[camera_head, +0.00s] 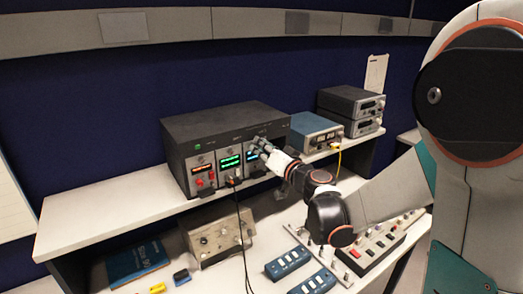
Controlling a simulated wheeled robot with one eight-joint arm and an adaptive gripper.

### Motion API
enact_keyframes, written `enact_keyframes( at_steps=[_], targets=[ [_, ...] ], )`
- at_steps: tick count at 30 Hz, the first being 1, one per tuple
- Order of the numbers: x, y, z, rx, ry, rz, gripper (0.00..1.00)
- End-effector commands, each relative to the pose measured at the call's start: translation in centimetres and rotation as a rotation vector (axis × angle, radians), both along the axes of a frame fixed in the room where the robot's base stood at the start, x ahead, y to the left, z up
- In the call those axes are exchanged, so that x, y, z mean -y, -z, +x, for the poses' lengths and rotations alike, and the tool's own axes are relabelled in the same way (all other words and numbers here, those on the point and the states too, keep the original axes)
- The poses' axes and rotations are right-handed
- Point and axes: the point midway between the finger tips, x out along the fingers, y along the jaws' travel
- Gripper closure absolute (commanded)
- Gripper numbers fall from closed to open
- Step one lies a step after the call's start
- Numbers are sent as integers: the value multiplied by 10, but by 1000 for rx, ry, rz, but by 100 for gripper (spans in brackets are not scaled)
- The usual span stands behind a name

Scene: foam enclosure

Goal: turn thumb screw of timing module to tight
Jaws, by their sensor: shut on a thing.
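A large black-topped instrument rack (225,130) stands on the white upper shelf. Its front holds three modules side by side, with orange (201,168), green (230,161) and blue (251,156) displays. My gripper (264,147) is at the upper part of the rightmost module, by the blue display, and is shut on a small part there. The part looks like a thumb screw, but my fingers cover it and its turn angle cannot be seen. I cannot read the module labels, so which one is the timing module is not clear.
A blue-topped meter box (305,128) and two stacked grey units (350,108) stand right of the rack. Black cables hang from the middle module. Below lie a beige box (215,240), a blue book (138,262), and a panel with buttons (380,243).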

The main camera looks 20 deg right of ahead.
Motion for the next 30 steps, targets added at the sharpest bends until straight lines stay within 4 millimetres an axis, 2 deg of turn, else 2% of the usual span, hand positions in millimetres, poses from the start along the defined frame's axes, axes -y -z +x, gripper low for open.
enact_keyframes(
  at_steps=[15,16,18,30],
  targets=[
    [0,1,-1,-7,-1,19,100],
    [0,1,-1,-7,-1,19,80],
    [0,1,-1,-7,-1,19,64],
    [1,0,-4,-6,0,19,64]
  ],
)
